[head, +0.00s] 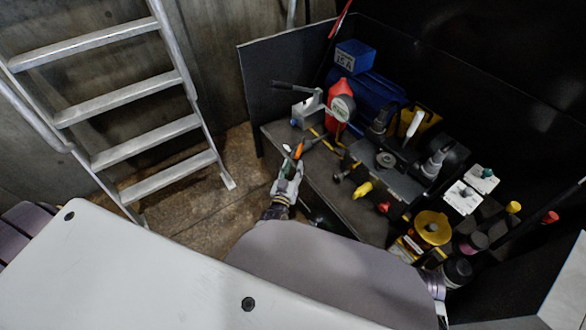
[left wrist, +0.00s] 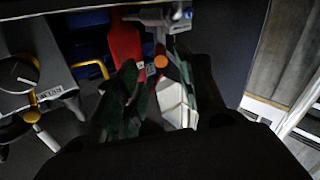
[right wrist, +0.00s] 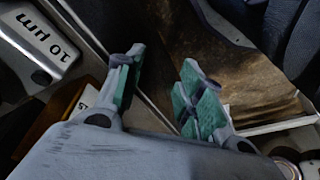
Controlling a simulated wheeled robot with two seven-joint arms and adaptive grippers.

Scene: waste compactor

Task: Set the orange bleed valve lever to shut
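The orange lever (head: 299,150) stands at the front left edge of the dark bench. In the left wrist view its round orange end (left wrist: 161,62) shows between and beyond my left fingers. My left gripper (head: 289,168) is just in front of the lever in the head view. Its green-padded fingers (left wrist: 158,90) are apart; I cannot tell whether either touches the lever. The valve body under the lever is mostly hidden by the gripper. My right gripper (right wrist: 165,88) is open and empty in the right wrist view.
The bench holds a red bottle (head: 340,92), a grey lever press (head: 308,105), a blue box (head: 355,55) and a yellow round part (head: 432,227). A metal ladder (head: 130,100) stands at left. A white box marked 10 µm (right wrist: 35,45) is near my right gripper.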

